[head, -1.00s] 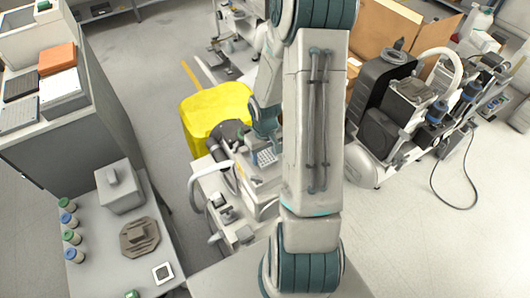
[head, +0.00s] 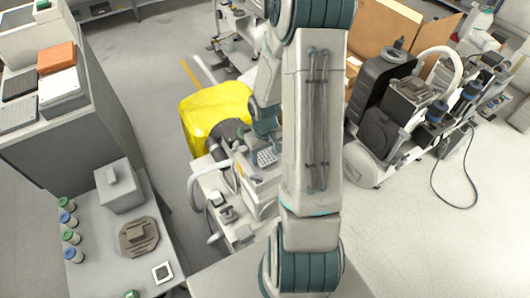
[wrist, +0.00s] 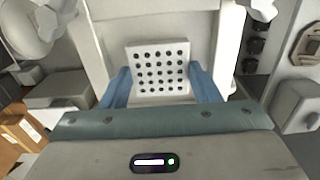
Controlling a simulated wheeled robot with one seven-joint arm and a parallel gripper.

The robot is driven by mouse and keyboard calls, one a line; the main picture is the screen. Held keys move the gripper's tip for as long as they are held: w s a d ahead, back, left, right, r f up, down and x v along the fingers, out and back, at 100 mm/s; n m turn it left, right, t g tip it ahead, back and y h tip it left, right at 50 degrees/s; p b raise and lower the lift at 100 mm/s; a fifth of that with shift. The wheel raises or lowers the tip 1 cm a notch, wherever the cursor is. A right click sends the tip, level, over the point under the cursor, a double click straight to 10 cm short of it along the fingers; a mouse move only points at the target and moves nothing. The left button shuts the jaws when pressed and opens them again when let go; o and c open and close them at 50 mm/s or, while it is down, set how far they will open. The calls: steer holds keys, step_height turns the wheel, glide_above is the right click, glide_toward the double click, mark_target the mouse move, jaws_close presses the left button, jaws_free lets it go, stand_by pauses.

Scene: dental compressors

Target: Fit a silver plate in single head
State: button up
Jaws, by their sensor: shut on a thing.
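My gripper (wrist: 158,92) is shut on a silver plate (wrist: 157,68) with rows of dark holes, a blue finger on each side of it. The plate is held tilted up in the wrist view, in front of a pale machine panel (wrist: 150,14). In the head view the plate (head: 266,157) shows small below my gripper, over a light grey machine (head: 240,190). I cannot tell whether the plate touches the machine. My arm hides the machine's right side. I cannot tell which part is the single head.
A yellow bin (head: 205,110) stands just behind the machine. A side table (head: 95,265) with bottles and a brown part (head: 138,237) is at the left. A black and white compressor unit (head: 385,130) stands at the right, its cable on the floor. Floor at the lower right is clear.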

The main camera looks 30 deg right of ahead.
stand_by(0.4)
steer(key=o, duration=1.4)
steer(key=shift+f, duration=0.1)
steer(key=shift+r+p, duration=0.55)
steer(key=shift+r, duration=0.25)
steer(key=shift+o, duration=0.8)
steer(key=shift+r+p, duration=0.5)
steer(key=shift+r, duration=0.1)
steer(key=shift+r+p, duration=1.75)
steer(key=shift+r, duration=0.45)
steer(key=shift+f, duration=0.1)
